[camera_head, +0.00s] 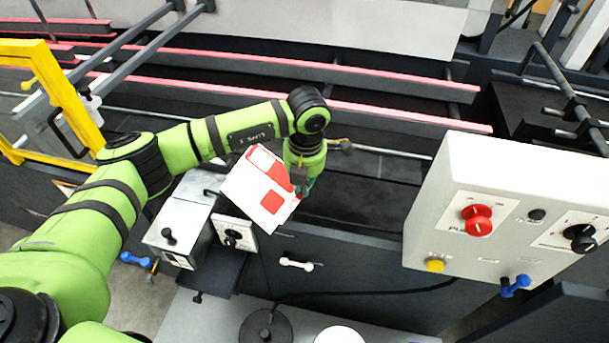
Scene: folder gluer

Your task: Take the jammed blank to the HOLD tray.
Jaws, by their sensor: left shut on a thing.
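The blank (243,187) is a flat white piece with red patches, tilted in the air near the middle of the view. My left gripper (301,187) points downward and is shut on the blank at its right edge. The fingertips are partly hidden by the blank and the wrist. The blank is above the front side of the machine, in front of a metal box. No tray marked HOLD can be made out in this view. My right gripper is not in view.
A control box (490,190) with a red knob (478,219) stands at the right. A metal glue box (180,226) is left of the blank. A yellow guard frame (70,95) stands at the left. Long red-edged rails (390,115) run behind. A grey surface (200,318) lies below.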

